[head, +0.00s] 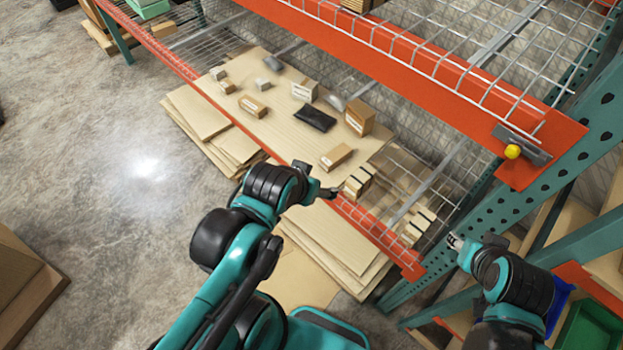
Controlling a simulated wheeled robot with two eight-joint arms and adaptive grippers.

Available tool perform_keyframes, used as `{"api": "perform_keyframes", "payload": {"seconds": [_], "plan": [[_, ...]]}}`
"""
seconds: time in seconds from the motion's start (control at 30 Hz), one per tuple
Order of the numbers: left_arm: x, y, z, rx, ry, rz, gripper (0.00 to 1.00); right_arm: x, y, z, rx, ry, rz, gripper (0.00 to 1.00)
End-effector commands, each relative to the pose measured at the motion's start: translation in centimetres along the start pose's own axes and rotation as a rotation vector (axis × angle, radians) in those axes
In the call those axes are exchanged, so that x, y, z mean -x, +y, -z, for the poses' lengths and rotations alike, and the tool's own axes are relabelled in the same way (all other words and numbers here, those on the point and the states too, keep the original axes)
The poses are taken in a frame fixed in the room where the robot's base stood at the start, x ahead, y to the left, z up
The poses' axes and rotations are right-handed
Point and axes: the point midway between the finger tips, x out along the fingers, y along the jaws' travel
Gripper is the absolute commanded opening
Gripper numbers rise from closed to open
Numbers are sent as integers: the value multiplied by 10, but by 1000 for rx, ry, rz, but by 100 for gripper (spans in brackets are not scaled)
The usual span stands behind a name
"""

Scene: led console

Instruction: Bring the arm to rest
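My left arm comes in from the bottom of the head view and reaches up to the shelf's front edge. My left gripper (328,193) is at the orange front beam, close to a small group of boxes (358,181). It is too small to tell whether its fingers are open or shut. My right arm is at the lower right, beside the teal rack post. My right gripper (455,242) points left toward the post, and its finger state is unclear. No LED console can be made out.
A wire shelf with an orange beam (227,117) holds a board with several small cartons (336,157) and a black packet (314,118). An upper orange beam (430,70) crosses above. The teal post (545,165) stands at right. Concrete floor (90,170) at left is clear.

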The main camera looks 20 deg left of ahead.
Motion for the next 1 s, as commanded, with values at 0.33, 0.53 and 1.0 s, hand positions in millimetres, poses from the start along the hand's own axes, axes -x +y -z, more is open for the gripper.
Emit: {"api": "perform_keyframes", "payload": {"seconds": [0.33,0.53,1.0], "plan": [[-13,0,-8,0,1,-1,77,-14,0,-10,0,0,0,40],[-57,0,-39,-1,1,-2,77,-57,0,-41,0,0,0,40],[-193,0,-137,-1,1,-2,77,-194,0,-139,0,0,0,40]]}}
